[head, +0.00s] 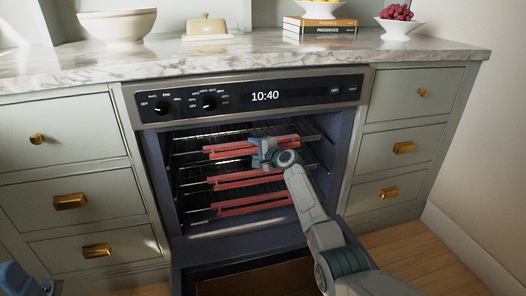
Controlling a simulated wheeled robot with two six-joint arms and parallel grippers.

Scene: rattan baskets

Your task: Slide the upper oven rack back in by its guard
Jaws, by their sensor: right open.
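The oven (150,105) is open below its control panel. Inside are wire racks with red guards along their front edges. The upper rack's red guard (225,150) runs across the upper part of the opening. My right gripper (258,152) is open at the middle of this guard and hides part of it. I cannot tell whether it touches the guard. Only a small blue part of my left gripper (14,280) shows at the bottom left corner, far from the racks, and its jaws are not clear.
Below are a middle guard (232,183) and a lower guard (245,206). The oven door (188,279) is folded down in front. Drawers with brass handles flank the oven. A bowl (117,25), a butter dish (207,29), books (318,30) and a fruit bowl (398,28) stand on the marble counter.

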